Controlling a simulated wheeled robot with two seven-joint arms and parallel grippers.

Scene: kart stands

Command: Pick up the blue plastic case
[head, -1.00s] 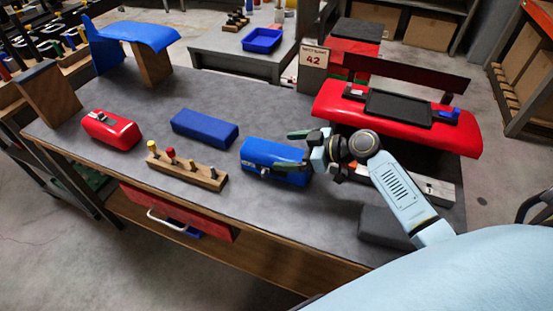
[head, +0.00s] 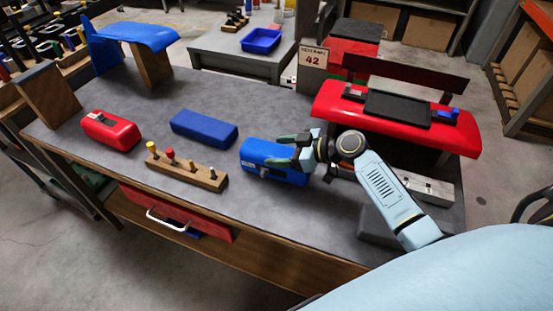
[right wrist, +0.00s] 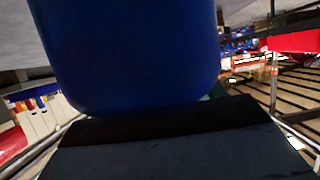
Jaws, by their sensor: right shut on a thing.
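The blue plastic case (head: 258,151), with a pale label and a grey latch, is on the grey workbench (head: 210,90) near its middle. My right gripper (head: 292,151) is at the right end of this case and shut on it. In the right wrist view the blue case (right wrist: 135,50) fills the upper middle, close to the camera; the fingertips are mostly hidden there. I cannot tell any gap under the case. A plainer, darker blue box (head: 204,128) lies to its left, apart from it. My left gripper is not in view.
A red case (head: 111,131) and a wooden block with several coloured-handled tools (head: 186,174) stand to the left. A red kart panel with a black tray (head: 398,110) is at the right. A dark grey block lies partly under my right arm. Bench in front of the case is clear.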

